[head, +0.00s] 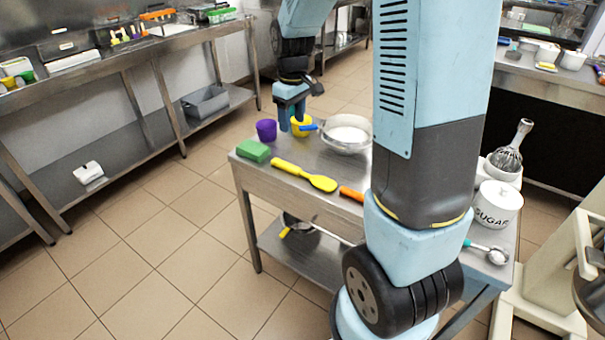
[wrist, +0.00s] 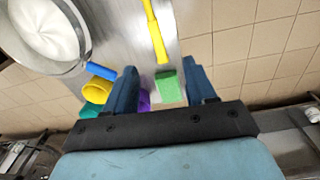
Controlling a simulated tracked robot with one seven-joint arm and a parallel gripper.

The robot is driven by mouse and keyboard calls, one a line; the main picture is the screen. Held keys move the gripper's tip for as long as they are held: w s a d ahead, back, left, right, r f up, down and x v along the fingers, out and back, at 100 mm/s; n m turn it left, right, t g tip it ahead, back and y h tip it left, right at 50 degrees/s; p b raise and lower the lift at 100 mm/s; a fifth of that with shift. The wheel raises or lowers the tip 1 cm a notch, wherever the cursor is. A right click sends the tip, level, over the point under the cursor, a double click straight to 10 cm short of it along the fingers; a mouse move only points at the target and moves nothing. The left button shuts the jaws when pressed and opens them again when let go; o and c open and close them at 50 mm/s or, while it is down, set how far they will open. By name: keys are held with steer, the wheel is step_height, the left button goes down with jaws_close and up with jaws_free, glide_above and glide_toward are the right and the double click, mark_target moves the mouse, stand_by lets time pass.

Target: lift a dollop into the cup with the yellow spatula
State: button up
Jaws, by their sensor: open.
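The yellow spatula (head: 303,175) lies flat on the steel table, and its handle shows in the wrist view (wrist: 154,30). A purple cup (head: 266,130) and a yellow cup (head: 302,131) stand by the table's far edge. My gripper (head: 291,118) is open and empty above that end of the table. In the wrist view, the green block (wrist: 169,87) shows between its fingers (wrist: 163,72); the purple cup (wrist: 144,102) is partly hidden by one finger.
The green block (head: 253,151) lies at the table's left corner, near the spatula handle. An orange object (head: 351,193) is partly hidden by my arm. A sugar jar (head: 497,205) and a scoop of white stuff (head: 495,256) are at right. A lower shelf (head: 310,262) holds a bowl.

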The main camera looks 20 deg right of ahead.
glide_toward(293, 167)
steer(key=f, duration=0.3)
steer(key=shift+w+a+f+n+g, duration=0.25)
steer(key=shift+a+f+n+g, duration=0.05)
steer(key=shift+a+n, duration=0.1)
steer(key=shift+d+f, duration=0.2)
steer(key=shift+f, duration=1.1)
steer(key=shift+d+f, duration=0.15)
steer(key=shift+f, duration=1.2)
steer(key=shift+c, duration=0.4)
jaws_close()
